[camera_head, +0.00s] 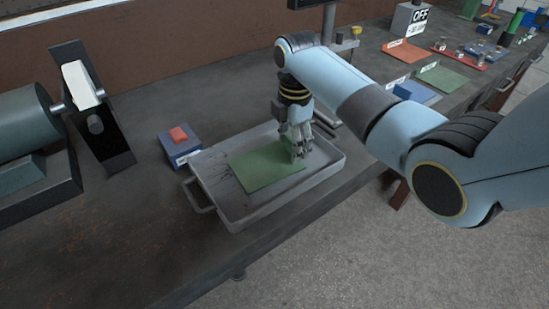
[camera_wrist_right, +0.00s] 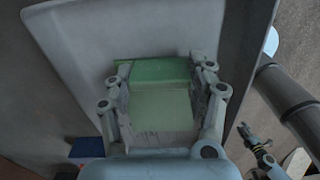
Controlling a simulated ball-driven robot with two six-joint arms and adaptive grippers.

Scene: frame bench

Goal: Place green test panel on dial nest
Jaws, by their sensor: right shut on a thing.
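The green test panel (camera_head: 262,168) is a flat green plate at the grey tray, lying over its floor in the head view. My right gripper (camera_head: 299,152) points down at the panel's right end and is shut on it. In the right wrist view the panel (camera_wrist_right: 160,106) shows between the two fingers. I cannot tell whether the panel is resting on the tray floor or slightly lifted. What looks like my left gripper (camera_wrist_right: 260,146) shows small at the right of the wrist view; its jaws are unclear. I cannot make out the dial nest with certainty; my right arm covers part of the bench.
The grey tray (camera_head: 243,216) has raised walls around the panel. A blue box with a red top (camera_head: 180,146) stands left of it. A motor-like machine (camera_head: 25,120) is at far left. Coloured mats, including a green one (camera_head: 442,78), lie at the back right.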

